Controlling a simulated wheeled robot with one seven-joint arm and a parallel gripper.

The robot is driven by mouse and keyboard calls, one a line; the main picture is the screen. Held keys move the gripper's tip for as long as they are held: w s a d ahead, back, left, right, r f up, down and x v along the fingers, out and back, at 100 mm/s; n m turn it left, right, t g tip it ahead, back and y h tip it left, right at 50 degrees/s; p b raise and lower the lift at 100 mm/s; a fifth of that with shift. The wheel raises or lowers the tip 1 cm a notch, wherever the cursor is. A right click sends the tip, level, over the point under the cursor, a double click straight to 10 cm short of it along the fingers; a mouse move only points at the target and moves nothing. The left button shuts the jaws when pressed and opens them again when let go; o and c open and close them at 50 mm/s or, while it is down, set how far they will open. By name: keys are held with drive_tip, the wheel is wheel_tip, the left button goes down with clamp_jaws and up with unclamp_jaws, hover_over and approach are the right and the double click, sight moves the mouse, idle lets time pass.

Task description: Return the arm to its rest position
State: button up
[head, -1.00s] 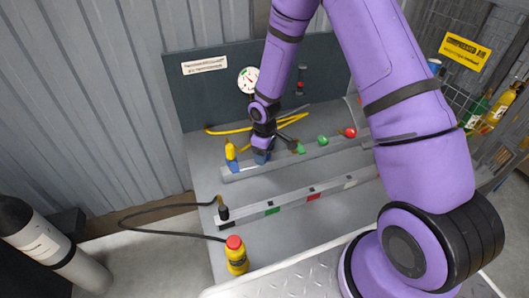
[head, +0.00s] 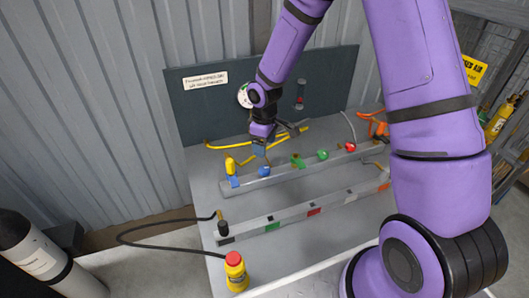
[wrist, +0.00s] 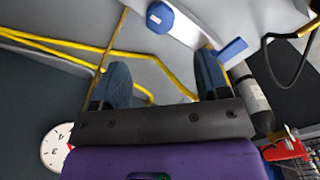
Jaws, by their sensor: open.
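My purple arm reaches over the bench from the right in the head view. My gripper (head: 262,150) hangs above the back part of the grey bench, just behind the rail with the coloured knobs (head: 300,172). In the wrist view the two dark blue fingers of my gripper (wrist: 160,85) stand wide apart with nothing between them that I can see held. Yellow hose (wrist: 150,58) passes behind the fingers. The blue knob (head: 264,172) on the rail is clear of the gripper; it also shows in the wrist view (wrist: 160,17).
A yellow bottle with a red cap (head: 236,272) stands at the bench's front left. A black hose (head: 150,240) loops left of the bench. A white cylinder (head: 40,255) stands at far left. A dark back panel (head: 210,110) rises behind the bench, with a gauge.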

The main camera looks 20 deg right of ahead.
drive_tip(key=shift+r, duration=0.3)
drive_tip(key=s+d+r+m+t, duration=0.1)
drive_tip(key=s+d+r, duration=0.15)
drive_tip(key=r, duration=0.45)
drive_tip(key=s+d+r+m+t+h, duration=0.15)
drive_tip(key=s+r, duration=0.25)
drive_tip(key=r, duration=0.4)
drive_tip(key=s+d+r+m, duration=0.1)
drive_tip(key=s+r+m, duration=0.15)
drive_tip(key=r, duration=0.45)
drive_tip(key=s+d+r+m+t, duration=0.1)
drive_tip(key=s+r, duration=0.4)
drive_tip(key=s, duration=0.5)
drive_tip(key=s+d+r+m+t+y, duration=0.1)
drive_tip(key=s+r+m, duration=0.2)
drive_tip(key=s, duration=0.7)
wheel_tip(320, 180, up, 3)
drive_tip(key=shift+f+t, duration=0.15)
drive_tip(key=shift+t, duration=0.2)
drive_tip(key=shift+s+y, duration=0.15)
drive_tip(key=shift+y, duration=0.1)
